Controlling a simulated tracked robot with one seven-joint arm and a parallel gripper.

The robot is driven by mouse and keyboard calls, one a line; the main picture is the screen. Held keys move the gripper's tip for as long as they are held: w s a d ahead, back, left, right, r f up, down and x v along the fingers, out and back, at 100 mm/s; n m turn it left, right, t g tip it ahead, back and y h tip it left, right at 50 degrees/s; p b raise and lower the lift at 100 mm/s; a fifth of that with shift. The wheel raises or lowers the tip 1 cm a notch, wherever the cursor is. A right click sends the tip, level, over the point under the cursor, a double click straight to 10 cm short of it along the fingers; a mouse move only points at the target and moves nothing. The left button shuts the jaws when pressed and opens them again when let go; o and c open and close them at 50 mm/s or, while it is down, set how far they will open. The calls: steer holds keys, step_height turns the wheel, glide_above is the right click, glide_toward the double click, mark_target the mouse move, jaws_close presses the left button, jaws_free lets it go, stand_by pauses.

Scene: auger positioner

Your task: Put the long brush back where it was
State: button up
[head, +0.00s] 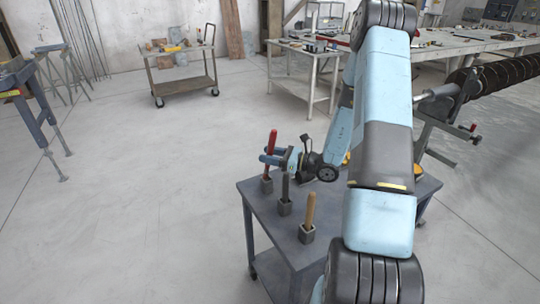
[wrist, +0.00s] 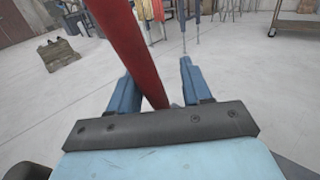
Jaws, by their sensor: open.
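A long red handle (head: 272,142) stands nearly upright in a small dark holder (head: 267,186) at the left edge of the grey cart; I take it for the long brush, but no bristles show. My gripper (head: 266,155) reaches in from the right, level with the handle's middle. Its blue fingers are open, one on each side of the red handle. In the wrist view the red handle (wrist: 128,45) rises at a slant between the two fingers (wrist: 157,75). I cannot tell whether either finger touches it.
A dark handle (head: 285,187) and a wooden handle (head: 309,208) stand in their own holders nearby. The grey cart (head: 268,205) also bears a dark tool behind my wrist. The auger (head: 500,75) is at the right. Floor left of the cart is clear.

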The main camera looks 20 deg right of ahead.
steer(key=v, duration=1.2)
steer(key=s+d+r+n+g+h, duration=0.2)
steer(key=d+r+n+g+h, duration=0.55)
steer(key=d+r+n, duration=0.25)
steer(key=s+a+r+n+h, duration=0.4)
steer(key=s+a+r+n, duration=0.3)
steer(key=a+r, duration=0.55)
steer(key=s+a+r+n+t+h, duration=0.1)
steer(key=s+a+r+n, duration=0.2)
steer(key=s, duration=0.4)
steer(key=s+a+r+n+t+h, duration=0.1)
steer(key=s+a+r+n+h, duration=0.1)
steer(key=s+a+n, duration=0.3)
steer(key=s+r, duration=0.1)
steer(key=s, duration=0.2)
steer(key=shift+t, duration=0.35)
